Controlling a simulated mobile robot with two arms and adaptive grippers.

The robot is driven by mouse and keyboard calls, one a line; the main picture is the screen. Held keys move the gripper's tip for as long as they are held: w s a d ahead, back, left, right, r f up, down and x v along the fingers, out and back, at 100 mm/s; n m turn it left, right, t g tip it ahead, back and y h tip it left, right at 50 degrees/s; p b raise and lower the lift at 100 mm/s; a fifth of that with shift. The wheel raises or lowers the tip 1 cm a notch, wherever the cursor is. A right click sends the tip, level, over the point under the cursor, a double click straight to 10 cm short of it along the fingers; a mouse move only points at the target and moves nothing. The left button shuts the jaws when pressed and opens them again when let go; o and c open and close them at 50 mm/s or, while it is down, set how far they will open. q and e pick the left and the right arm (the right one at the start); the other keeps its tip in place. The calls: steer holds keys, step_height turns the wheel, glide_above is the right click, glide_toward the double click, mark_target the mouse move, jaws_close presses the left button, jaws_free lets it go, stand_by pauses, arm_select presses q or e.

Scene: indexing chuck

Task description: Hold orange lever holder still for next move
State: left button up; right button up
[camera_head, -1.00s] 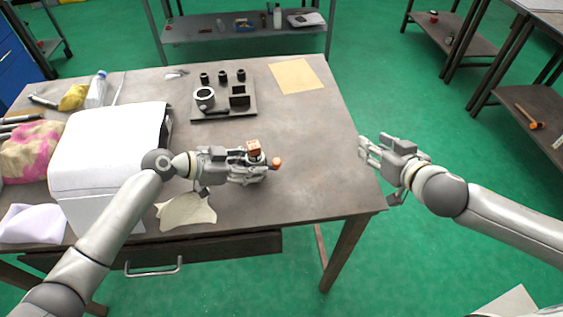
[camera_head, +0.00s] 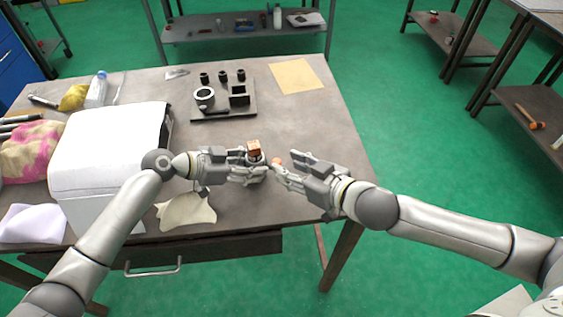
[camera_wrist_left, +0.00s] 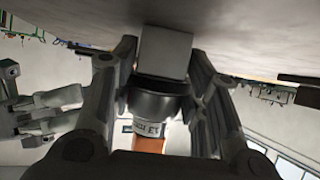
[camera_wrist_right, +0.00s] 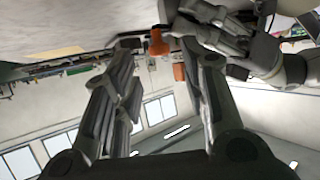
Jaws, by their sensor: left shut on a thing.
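The orange lever holder is a dark round body (camera_wrist_left: 155,104) with a grey block at one end and a white printed band, seen in the left wrist view. My left gripper (camera_head: 258,170) is shut on the body, over the front middle of the table. My right gripper (camera_head: 285,162) is open, its fingers close to the knob. In the right wrist view the knob (camera_wrist_right: 158,45) appears between the fingertips; I cannot tell whether they touch it.
A dark fixture plate (camera_head: 225,113) with a ring and square socket lies behind the grippers, with several small black parts beyond it. A tan sheet (camera_head: 296,76) is at back right. A white box-shaped thing (camera_head: 105,150) and a cloth (camera_head: 186,210) are left. The table's right side is clear.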

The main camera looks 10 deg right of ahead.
mark_target(280, 162)
steer(key=shift+x, duration=2)
steer(key=shift+c, duration=0.3)
jaws_close()
steer(key=shift+d+n+y, duration=0.1)
steer(key=shift+n+y, duration=0.2)
